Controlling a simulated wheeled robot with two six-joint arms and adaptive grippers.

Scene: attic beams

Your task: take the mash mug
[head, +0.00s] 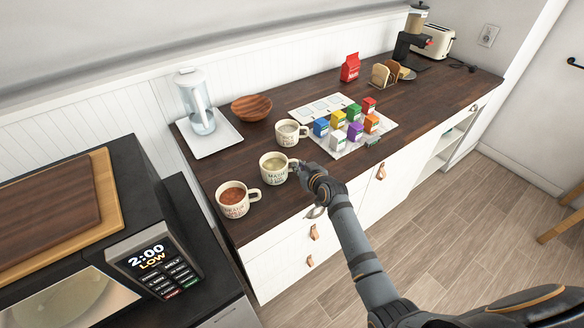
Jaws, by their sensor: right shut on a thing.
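The mash mug (272,172) is cream with dark lettering and a yellow-green filling. It stands upright on the dark wooden counter (237,150), the middle one of three mugs. My right gripper (301,172) reaches in from the lower right and is shut on the mug's handle side. The fingers hide most of the handle. The mug appears to rest on the counter; I cannot tell if it is lifted. My left gripper is out of view.
A mug with red-brown filling (236,203) stands close at front left, and a pale-filled mug (288,133) behind. A board with several coloured boxes (362,148) lies to the right. The microwave (150,262) is at left.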

